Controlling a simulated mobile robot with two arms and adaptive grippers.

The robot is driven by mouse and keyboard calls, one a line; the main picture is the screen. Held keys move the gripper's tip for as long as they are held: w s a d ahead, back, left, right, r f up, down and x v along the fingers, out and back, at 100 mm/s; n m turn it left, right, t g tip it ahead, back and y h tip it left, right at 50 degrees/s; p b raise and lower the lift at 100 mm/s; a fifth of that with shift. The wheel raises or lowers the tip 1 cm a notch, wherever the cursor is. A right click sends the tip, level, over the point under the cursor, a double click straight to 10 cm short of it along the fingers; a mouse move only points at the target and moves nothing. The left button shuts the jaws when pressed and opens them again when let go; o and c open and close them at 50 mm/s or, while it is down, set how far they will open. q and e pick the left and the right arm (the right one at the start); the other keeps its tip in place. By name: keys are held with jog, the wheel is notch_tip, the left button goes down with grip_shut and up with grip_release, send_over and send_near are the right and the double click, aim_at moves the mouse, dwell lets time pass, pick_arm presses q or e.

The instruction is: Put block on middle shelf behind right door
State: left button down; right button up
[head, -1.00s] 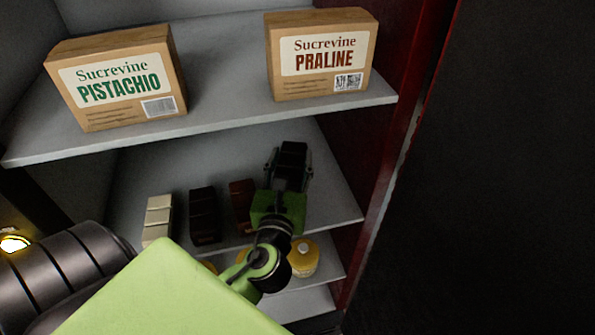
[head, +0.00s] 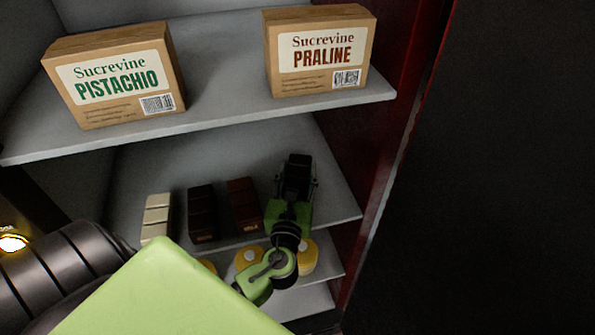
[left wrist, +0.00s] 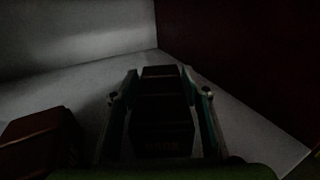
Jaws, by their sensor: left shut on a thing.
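My left gripper (head: 296,184) reaches in over the middle shelf (head: 336,206). It is shut on a dark block (head: 296,172), near the shelf's right end. In the left wrist view the block (left wrist: 163,115) lies between the two fingers, low over the shelf surface (left wrist: 250,125). I cannot tell if the block touches the shelf. A white block (head: 156,217), a dark brown block (head: 202,212) and a reddish-brown block (head: 243,204) stand in a row to its left. The right gripper is not in view.
The upper shelf (head: 220,112) holds a pistachio box (head: 115,78) and a praline box (head: 320,52). Yellow-lidded containers (head: 307,257) stand on the shelf below. The red cabinet side wall (head: 385,120) is close on the right. A dark panel (head: 500,170) fills the far right.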

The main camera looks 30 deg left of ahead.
pick_arm(q)
jog(key=c, duration=1.4)
grip_release()
jog(key=shift+c, duration=0.2)
jog(key=shift+r, duration=0.1)
jog(key=b+v, duration=0.2)
jog(key=v, duration=0.5)
jog(key=shift+s+d, duration=0.15)
jog(key=shift+s, duration=0.15)
